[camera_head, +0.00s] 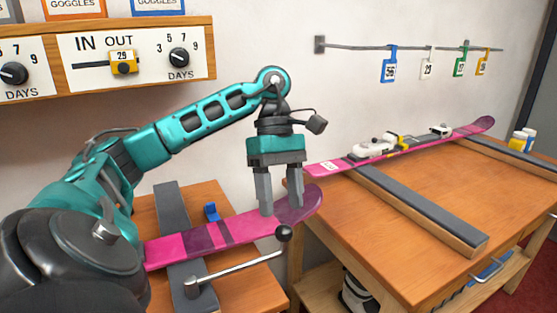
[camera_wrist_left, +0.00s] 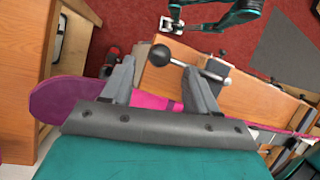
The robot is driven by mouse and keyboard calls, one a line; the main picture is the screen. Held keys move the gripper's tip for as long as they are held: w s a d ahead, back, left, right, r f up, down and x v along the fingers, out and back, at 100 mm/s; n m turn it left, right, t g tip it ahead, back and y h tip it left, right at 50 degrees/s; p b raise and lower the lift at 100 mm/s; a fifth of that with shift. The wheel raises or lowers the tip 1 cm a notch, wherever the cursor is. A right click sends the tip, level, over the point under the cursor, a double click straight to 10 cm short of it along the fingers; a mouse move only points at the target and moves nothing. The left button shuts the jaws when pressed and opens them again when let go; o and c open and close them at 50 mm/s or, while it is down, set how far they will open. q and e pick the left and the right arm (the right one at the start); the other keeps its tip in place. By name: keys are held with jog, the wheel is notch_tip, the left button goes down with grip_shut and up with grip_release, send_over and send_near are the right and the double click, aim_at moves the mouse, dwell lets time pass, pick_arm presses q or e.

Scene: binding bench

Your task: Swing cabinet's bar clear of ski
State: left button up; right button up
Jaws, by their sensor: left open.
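The metal bar (camera_head: 240,268) with a dark ball knob (camera_head: 283,233) pivots from a post on the left wooden cabinet (camera_head: 265,290). The pink ski (camera_head: 190,238) lies across that cabinet on dark padded supports, its rounded tip overhanging to the right. The bar runs on the near side of this ski; in the left wrist view the knob (camera_wrist_left: 160,55) shows apart from the ski (camera_wrist_left: 65,97). My left gripper (camera_head: 281,210) points down at the ski's tip end, open, behind the knob. A teal arm shows atop the left wrist view; its gripper's state is unclear.
A second pink ski (camera_head: 400,148) with bindings lies on the right bench (camera_head: 400,230), which has a padded beam (camera_head: 420,210). A gap separates bench and cabinet. A rail (camera_head: 410,47) with tags and a wooden dial panel (camera_head: 120,55) hang on the wall.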

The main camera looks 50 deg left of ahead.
pick_arm(q)
jog(key=p+v, duration=0.3)
jog(key=v, duration=0.3)
dwell(0.6)
